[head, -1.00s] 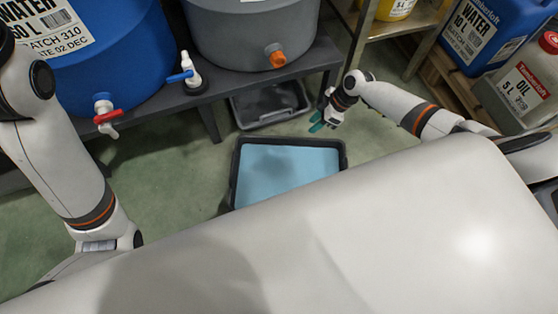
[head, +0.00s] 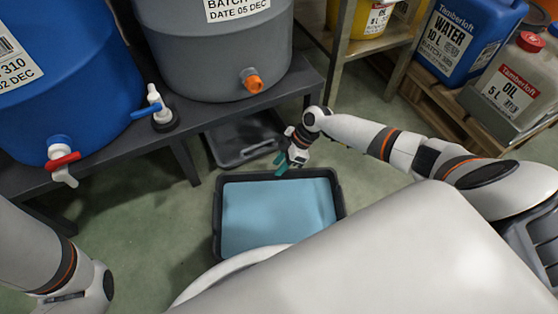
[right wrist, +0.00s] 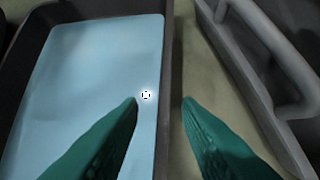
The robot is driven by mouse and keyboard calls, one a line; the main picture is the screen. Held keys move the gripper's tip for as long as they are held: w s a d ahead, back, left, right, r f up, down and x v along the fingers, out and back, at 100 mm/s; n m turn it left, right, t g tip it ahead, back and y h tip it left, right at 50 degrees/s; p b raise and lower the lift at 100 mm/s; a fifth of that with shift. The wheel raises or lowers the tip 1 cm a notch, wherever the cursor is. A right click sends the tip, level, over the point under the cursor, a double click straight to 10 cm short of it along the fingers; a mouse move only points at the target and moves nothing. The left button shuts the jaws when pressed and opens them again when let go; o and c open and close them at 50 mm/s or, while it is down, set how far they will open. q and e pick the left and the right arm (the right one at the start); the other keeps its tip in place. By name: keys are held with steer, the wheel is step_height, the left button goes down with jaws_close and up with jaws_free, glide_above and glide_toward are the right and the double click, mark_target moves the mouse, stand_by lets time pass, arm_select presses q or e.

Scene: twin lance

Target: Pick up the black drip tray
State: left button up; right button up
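The black drip tray (head: 217,222) lies on the floor in front of the bench, with a flat light blue surface inside it. Its lower part is hidden behind my body in the head view. My right gripper (head: 281,163) has green fingers and is over the tray's far rim. In the right wrist view, the fingers (right wrist: 161,101) are apart and nothing is gripped. The tray's dark rim (right wrist: 167,60) runs between the fingertips in that picture; I cannot tell how high they are above it. My left arm shows at the lower left, but its gripper is out of view.
A grey tray (head: 232,150) lies under the bench (head: 200,115) just beyond; its wall (right wrist: 245,85) is close to the right finger in the wrist view. Blue (head: 60,60) and grey (head: 205,60) barrels with taps stand on the bench. Bare floor lies left of the drip tray.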

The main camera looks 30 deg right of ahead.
steer(key=b+x, duration=0.4)
steer(key=shift+a+f, duration=0.1)
steer(key=shift+f, duration=0.3)
steer(key=shift+r, duration=0.1)
jaws_close()
steer(key=shift+a+r, duration=0.1)
stand_by(0.8)
